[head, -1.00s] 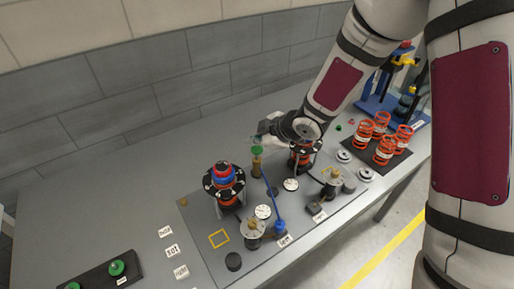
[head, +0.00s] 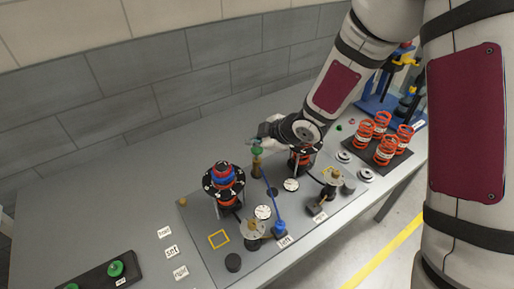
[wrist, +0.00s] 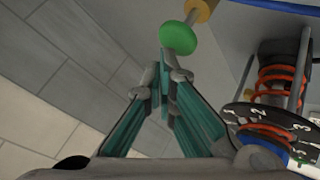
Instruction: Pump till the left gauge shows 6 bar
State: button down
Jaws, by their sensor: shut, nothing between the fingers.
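The pump (head: 257,166) is a brass cylinder with a green knob (head: 257,149) on top. The knob also shows in the wrist view (wrist: 178,38). My gripper (head: 254,141) is shut and empty, with its fingertips close by the knob; I cannot tell whether they touch. In the wrist view, the teal fingers (wrist: 165,75) meet just below the knob in the picture. The left gauge (head: 263,212) is a small white dial, and its needle is too small to read. A second white gauge (head: 291,184) is to its right.
A black-ringed strut with a blue and red top (head: 224,180) stands left of the pump, and a similar one (head: 303,155) is right of it. Orange springs (head: 385,150) stand at the right.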

aim_at(256, 150)
jog(key=shift+f+b, duration=0.45)
jog(key=shift+f, duration=0.85)
dwell(0.9)
jog(key=shift+r+p, duration=0.7)
jog(key=shift+r, duration=1.05)
jog(key=shift+r+p, duration=1.05)
jog(key=shift+r, duration=1.45)
